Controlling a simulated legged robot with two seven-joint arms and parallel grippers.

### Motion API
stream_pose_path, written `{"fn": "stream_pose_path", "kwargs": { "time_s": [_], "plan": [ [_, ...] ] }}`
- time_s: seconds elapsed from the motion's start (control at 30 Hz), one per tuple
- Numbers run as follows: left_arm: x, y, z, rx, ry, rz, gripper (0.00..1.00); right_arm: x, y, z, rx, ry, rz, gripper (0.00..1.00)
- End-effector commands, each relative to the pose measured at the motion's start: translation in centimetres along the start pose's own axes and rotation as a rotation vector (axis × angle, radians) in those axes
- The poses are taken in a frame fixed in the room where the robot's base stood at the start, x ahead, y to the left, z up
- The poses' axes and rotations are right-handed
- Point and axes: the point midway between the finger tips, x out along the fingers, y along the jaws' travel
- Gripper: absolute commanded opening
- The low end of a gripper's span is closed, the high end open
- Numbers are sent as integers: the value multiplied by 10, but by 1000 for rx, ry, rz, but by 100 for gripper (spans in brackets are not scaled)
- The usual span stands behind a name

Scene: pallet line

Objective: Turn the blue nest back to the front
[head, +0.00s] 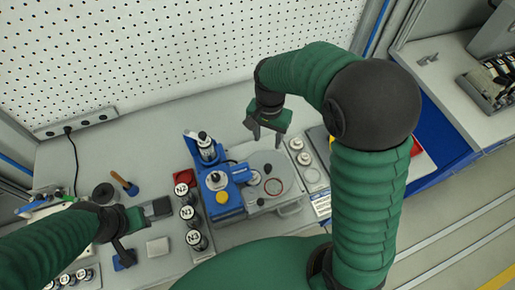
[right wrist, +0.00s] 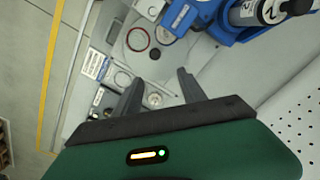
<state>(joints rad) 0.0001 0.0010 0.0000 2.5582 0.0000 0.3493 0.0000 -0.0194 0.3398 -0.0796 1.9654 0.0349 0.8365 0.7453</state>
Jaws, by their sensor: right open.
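A blue block (head: 240,173), which looks like the blue nest, lies at the plate's left side beside the blue press (head: 218,190). It shows in the right wrist view (right wrist: 180,18) with a pale label. My right gripper (head: 266,138) is open and empty, above and behind the plate, apart from the block. My left gripper (head: 155,208) is at the left; its jaws are unclear.
Black-and-white cylinders marked N (head: 188,212) stand in a row left of the press. A blue stand with a cylinder (head: 205,147) is behind it. A grey block (head: 158,247) lies at the front left. A pegboard (head: 180,50) closes the back.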

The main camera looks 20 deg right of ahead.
Motion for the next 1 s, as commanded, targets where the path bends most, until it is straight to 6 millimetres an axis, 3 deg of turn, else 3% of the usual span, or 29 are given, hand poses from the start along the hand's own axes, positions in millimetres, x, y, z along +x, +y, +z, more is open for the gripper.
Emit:
{"fn": "stream_pose_path", "kwargs": {
  "time_s": [0.17,0.5,0.7,1.0],
  "plan": [
    [-2,0,0,0,-2,0,36,18,5,4,18,-3,2,48],
    [-15,0,-2,0,-2,0,36,108,1,0,15,-7,6,48],
    [-22,0,-4,0,-1,0,36,151,1,0,15,-4,4,48],
    [-23,0,-4,0,-2,0,36,168,2,1,14,1,-2,48]
  ]
}}
